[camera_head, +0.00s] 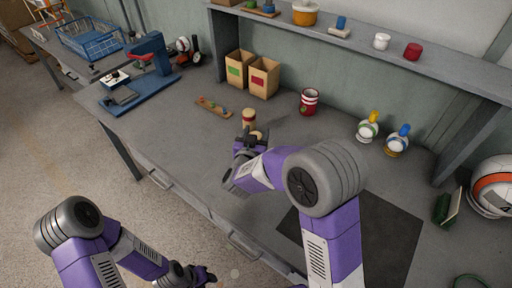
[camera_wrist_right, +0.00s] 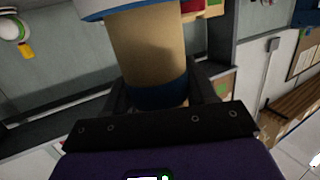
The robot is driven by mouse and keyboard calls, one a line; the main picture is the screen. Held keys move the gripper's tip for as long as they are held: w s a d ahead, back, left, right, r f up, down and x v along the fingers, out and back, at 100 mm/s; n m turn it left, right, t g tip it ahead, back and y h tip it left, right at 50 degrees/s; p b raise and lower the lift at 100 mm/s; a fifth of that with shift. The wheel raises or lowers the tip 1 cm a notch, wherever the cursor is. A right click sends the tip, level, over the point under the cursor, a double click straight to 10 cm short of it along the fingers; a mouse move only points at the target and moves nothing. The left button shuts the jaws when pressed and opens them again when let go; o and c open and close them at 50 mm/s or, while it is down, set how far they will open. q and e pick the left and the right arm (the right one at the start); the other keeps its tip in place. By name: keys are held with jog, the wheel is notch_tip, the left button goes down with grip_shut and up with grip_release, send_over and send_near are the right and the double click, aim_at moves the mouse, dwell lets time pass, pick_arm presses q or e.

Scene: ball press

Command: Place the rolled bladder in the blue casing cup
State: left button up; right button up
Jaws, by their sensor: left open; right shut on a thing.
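My right gripper (camera_head: 247,140) is over the middle of the table, shut on a tan cylinder (camera_wrist_right: 148,45). In the right wrist view it has a blue band between the fingers and a blue-and-white rim at the other end. I cannot tell if it is the rolled bladder. In the head view a tan cylinder with a reddish band (camera_head: 249,118) shows just behind the gripper. A white rounded vessel with a blue top (camera_head: 398,138) stands at the right; I cannot tell if it is the blue casing cup. My left gripper (camera_head: 205,276) is open and empty, low at the front edge.
A white-and-green vessel with a yellow top (camera_head: 368,127) and a red can (camera_head: 309,101) stand at the back. Two cardboard boxes (camera_head: 252,75), a wooden strip with coloured pieces (camera_head: 213,107) and a blue press (camera_head: 140,80) are leftward. A dark mat (camera_head: 375,235) lies at front right.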

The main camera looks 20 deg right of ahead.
jog(key=shift+f+b, duration=0.75)
jog(key=shift+f, duration=1.5)
jog(key=shift+f, duration=0.25)
jog(key=o, duration=1.4)
jog(key=shift+r, duration=0.1)
jog(key=shift+c, duration=0.2)
